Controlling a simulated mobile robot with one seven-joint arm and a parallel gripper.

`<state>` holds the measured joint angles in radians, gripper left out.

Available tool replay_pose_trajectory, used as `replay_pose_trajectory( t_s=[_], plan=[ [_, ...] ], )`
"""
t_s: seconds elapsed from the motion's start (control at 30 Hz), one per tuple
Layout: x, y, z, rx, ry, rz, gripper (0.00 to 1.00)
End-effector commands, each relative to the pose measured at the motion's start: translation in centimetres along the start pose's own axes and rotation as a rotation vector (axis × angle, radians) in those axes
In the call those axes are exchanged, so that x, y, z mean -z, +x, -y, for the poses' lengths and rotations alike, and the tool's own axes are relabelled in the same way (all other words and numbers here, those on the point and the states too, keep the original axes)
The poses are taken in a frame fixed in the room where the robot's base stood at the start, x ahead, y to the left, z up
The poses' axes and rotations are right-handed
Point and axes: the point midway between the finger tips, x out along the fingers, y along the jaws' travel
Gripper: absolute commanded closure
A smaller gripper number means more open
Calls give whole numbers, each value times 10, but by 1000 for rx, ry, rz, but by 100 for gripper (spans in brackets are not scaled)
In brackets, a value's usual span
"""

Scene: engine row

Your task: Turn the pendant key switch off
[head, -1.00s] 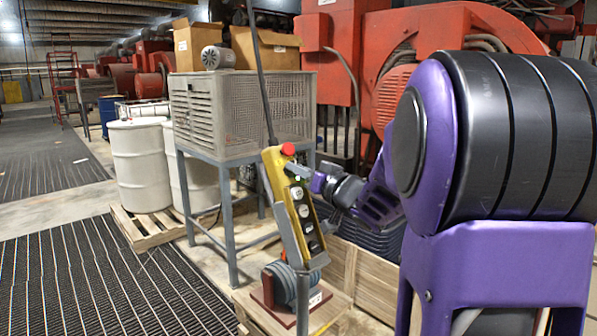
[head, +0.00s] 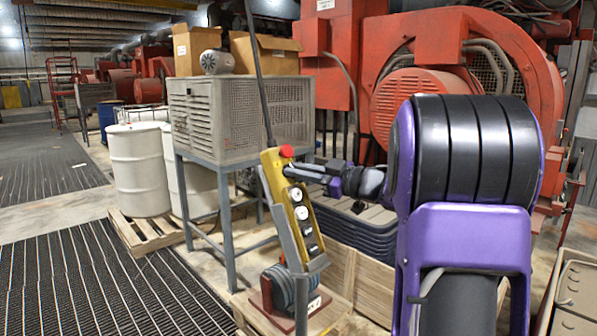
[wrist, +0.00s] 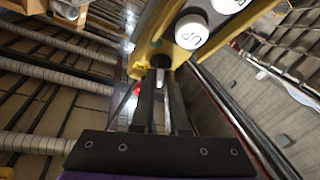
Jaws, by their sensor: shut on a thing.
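The yellow pendant (head: 293,214) stands tilted on a grey post, with a red mushroom button (head: 287,151) on top and several round buttons down its face. My gripper (head: 291,172) reaches it from the right, just below the red button. In the wrist view, my gripper (wrist: 161,72) has its dark fingers close together at the pendant's yellow housing (wrist: 148,42), beside the white button marked UP (wrist: 191,31). It is shut on a small part there, apparently the key switch. The fingers mostly hide that part, and its turn position cannot be made out.
Stacked dark trays (head: 358,232) stand behind my forearm. A grey vented cabinet (head: 240,115) on legs stands behind left. The floor grating (head: 95,285) at left is clear.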

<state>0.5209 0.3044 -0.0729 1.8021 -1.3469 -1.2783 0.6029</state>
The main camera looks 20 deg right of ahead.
Motion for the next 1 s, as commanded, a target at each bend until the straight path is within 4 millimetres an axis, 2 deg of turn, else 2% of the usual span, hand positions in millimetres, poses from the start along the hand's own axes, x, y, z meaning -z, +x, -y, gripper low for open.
replay_pose_trajectory(
  t_s=[0.3, 0.73, 0.77, 0.9, 0.93, 1.0],
  plan=[
    [1, 0, -1, 41, -77, -1, 100],
    [1, 1, 0, 45, -85, -1, 100],
    [1, 1, 0, 45, -85, -1, 86],
    [1, 0, 0, 45, -84, -1, 61],
    [1, 0, 0, 45, -84, -1, 57],
    [1, 0, 0, 44, -83, -1, 57]
  ],
)
